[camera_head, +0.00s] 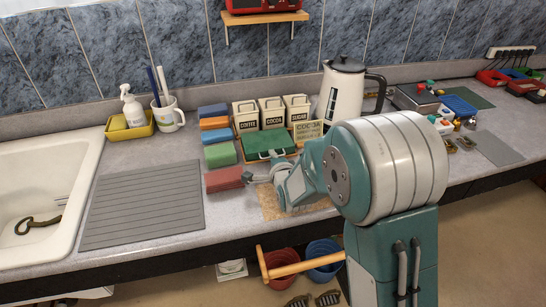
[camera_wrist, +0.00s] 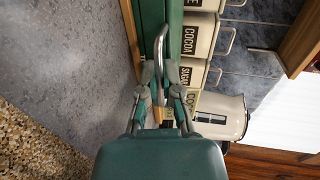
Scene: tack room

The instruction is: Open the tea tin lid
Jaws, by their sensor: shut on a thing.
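A green lidded tin (camera_head: 262,141), which I take to be the tea tin, lies on a wooden tray in front of the canisters. Its green lid (camera_wrist: 175,35) fills the top middle of the wrist view. A curved metal handle (camera_wrist: 162,38) stands out from it. My gripper (camera_wrist: 160,76) has its two fingertips on either side of the handle's near end and is shut on it. In the head view my gripper (camera_head: 256,176) is at the tin's front, partly hidden by my arm. The lid looks closed; its seam is too small to judge.
Canisters marked coffee (camera_head: 246,116), cocoa (camera_head: 272,112) and sugar (camera_head: 297,107) stand close behind. A white kettle (camera_head: 341,98) stands to the right. Several coloured blocks (camera_head: 219,155) line the left side. The grey ribbed mat (camera_head: 142,205) is bare.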

